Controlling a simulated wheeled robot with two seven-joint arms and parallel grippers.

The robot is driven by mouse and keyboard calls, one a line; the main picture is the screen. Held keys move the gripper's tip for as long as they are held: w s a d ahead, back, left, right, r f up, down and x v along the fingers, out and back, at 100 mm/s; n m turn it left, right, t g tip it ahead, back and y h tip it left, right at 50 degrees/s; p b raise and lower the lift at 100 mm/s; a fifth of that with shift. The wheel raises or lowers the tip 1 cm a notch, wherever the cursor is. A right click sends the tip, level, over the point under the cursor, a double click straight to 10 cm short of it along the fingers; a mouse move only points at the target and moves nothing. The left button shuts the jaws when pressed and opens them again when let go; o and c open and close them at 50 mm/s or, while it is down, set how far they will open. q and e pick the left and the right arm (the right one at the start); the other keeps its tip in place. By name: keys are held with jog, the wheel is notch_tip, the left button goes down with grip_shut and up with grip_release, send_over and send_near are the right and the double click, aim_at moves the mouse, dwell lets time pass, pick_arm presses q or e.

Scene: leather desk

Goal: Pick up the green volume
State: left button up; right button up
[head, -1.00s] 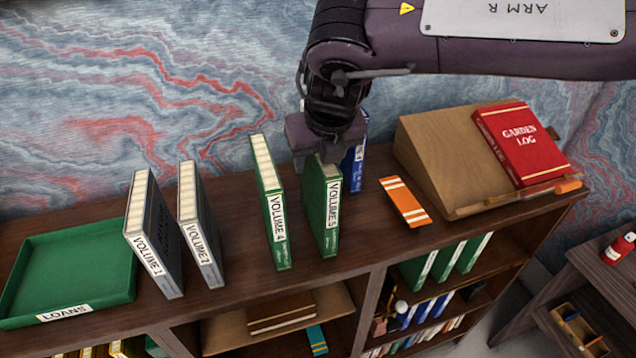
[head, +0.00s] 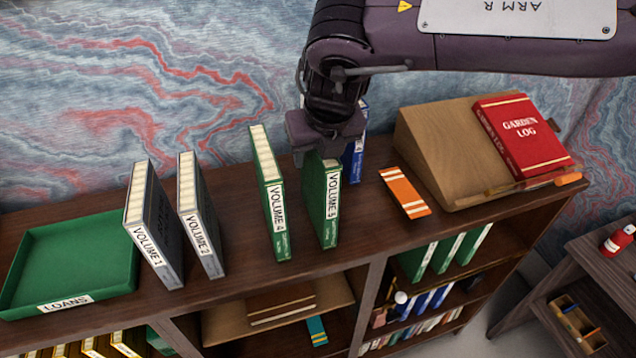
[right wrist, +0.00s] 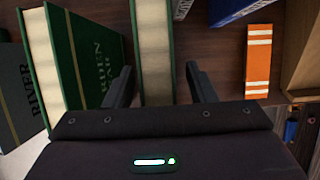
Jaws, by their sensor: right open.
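In the right wrist view my right gripper (right wrist: 161,84) is open, with one finger on each side of Volume 5 (right wrist: 153,50). Gaps show between the fingers and the book. Volume 4 (right wrist: 95,60) is left of the left finger there. My left gripper is not in view.
Grey Volume 1 (head: 155,228) and Volume 2 (head: 200,220) stand to the left, beside a green Loans tray (head: 70,255). A blue book (head: 357,150) stands behind Volume 5. An orange striped item (head: 404,192) and a wooden stand (head: 430,145) with a red Garden Log (head: 520,135) are right.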

grip_shut()
jog(key=shift+r, duration=0.1)
dwell(0.5)
